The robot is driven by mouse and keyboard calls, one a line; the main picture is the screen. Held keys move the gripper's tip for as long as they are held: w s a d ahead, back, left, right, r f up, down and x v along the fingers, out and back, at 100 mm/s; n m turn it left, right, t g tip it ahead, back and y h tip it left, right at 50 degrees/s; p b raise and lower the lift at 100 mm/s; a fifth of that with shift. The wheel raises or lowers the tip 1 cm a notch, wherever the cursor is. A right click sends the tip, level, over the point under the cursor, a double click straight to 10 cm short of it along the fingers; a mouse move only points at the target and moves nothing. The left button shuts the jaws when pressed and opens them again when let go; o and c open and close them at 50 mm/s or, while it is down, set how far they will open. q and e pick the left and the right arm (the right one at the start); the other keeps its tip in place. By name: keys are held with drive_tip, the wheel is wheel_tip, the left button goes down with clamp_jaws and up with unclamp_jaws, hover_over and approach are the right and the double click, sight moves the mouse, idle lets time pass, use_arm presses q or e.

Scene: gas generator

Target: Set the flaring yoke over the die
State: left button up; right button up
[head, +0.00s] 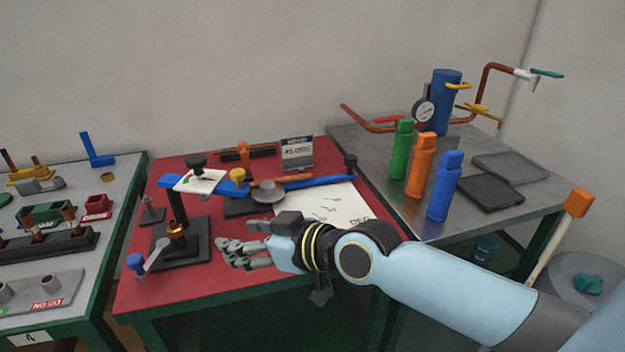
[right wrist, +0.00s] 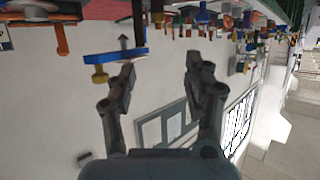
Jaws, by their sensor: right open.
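On the red table, a black base (head: 197,250) carries a small brass and copper piece (head: 176,231), which looks like the die with a tube end. A grey lever (head: 157,254) and a blue knob (head: 136,262) are at its front left. My right gripper (head: 232,252) is open, right of the base, and appears empty. In the right wrist view its fingers (right wrist: 160,78) are apart. My left gripper is out of view.
Green (head: 402,150), orange (head: 420,166) and blue (head: 445,187) bottles stand on the grey table (head: 520,203). Another bench (head: 90,268) is at left. The red table's front left (head: 170,286) is clear.

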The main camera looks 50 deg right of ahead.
drive_tip(key=s+f+g+h, duration=0.1)
drive_tip(key=s+f+g, duration=0.3)
drive_tip(key=s, duration=0.2)
drive_tip(key=s+f+g+h+b, duration=0.1)
drive_tip(key=s+f+g, duration=0.2)
drive_tip(key=s+f, duration=0.2)
drive_tip(key=s, duration=0.2)
drive_tip(key=shift+s+d+f+g, duration=0.2)
drive_tip(key=shift+s+d+g, duration=0.1)
drive_tip(key=shift+g, duration=0.1)
